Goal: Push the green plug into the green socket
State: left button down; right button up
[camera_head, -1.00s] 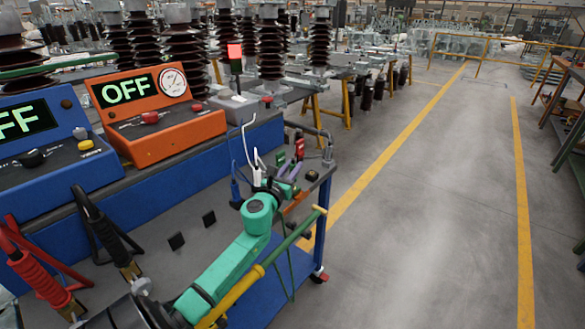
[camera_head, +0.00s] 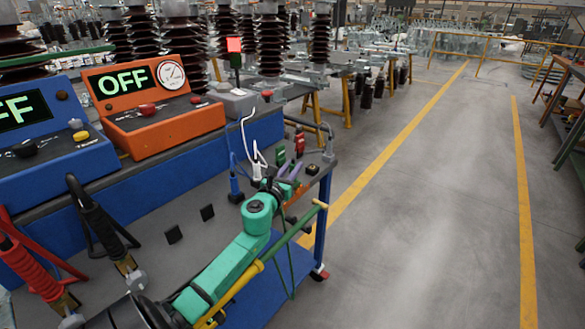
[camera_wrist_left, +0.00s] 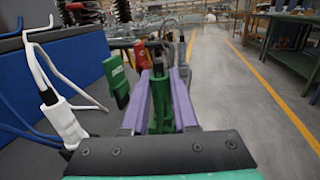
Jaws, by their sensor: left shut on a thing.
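My left gripper (camera_head: 290,178), with purple fingers, is over the far right part of the bench. It is shut on the green plug (camera_wrist_left: 161,104), which shows between the fingers in the left wrist view. In the head view the plug is mostly hidden by my gripper. The green socket (camera_wrist_left: 118,85) seems to be the upright green block with pale marking just left of the fingers in the wrist view. In the head view it is the small green piece (camera_head: 280,157) beyond my gripper. Plug and socket look apart. My right gripper is not in view.
A red connector (camera_head: 299,144) stands beside the green socket. A white plug (camera_head: 257,166) and a blue plug (camera_head: 235,188) with cables stand left of my gripper. Orange (camera_head: 150,110) and blue (camera_head: 45,150) instrument boxes line the left. The floor aisle at right is clear.

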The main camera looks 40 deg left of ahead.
pick_arm(q)
jog(key=shift+f, duration=0.2)
jog(key=c, duration=0.6)
grip_release()
jog(key=shift+s, duration=0.1)
jog(key=b+v, duration=0.1)
jog(key=v, duration=1.3)
jog(key=shift+s+b, duration=0.15)
jog(key=shift+b, duration=0.15)
jog(key=shift+d, duration=0.15)
